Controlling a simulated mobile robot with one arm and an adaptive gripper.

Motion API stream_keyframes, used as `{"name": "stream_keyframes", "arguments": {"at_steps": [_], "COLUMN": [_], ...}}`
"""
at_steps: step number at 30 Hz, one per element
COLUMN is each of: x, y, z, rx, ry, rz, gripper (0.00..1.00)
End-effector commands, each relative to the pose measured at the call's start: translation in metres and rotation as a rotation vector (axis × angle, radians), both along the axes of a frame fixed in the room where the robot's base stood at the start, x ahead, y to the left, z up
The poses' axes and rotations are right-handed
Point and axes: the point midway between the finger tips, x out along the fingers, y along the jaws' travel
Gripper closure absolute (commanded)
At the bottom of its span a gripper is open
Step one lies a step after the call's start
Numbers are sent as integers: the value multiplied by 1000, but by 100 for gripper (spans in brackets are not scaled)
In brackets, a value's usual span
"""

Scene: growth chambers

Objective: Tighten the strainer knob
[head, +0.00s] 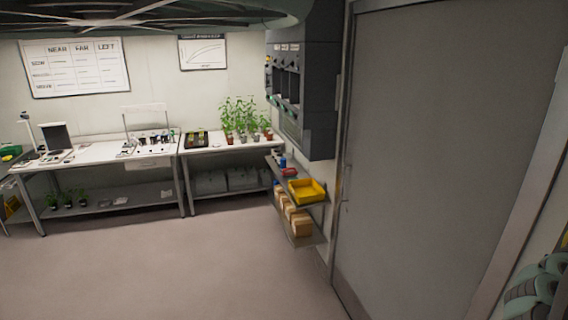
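I cannot make out a strainer knob in the head view. A dark grey wall cabinet (322,85) with open slots and small green parts along its left face hangs right of centre. Those parts are too small to identify. Teal and grey rounded parts, which look like my arm, show at the lower right corner. My gripper is not in view.
A large grey door (440,150) fills the right side. Left of it, a low wall shelf (312,238) holds a yellow bin (307,191). Two white-topped benches (95,153) (222,146) with plants and equipment line the back wall. The floor (170,270) ahead is clear.

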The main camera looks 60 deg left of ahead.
Motion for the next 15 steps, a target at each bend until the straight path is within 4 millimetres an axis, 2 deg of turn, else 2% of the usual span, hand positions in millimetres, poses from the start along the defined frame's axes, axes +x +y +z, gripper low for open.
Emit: {"name": "stream_keyframes", "arguments": {"at_steps": [8,9,15], "x": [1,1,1], "y": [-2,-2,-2], "z": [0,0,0], "rx": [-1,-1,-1], "ry": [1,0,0], "rz": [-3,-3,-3], "gripper": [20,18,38]}}
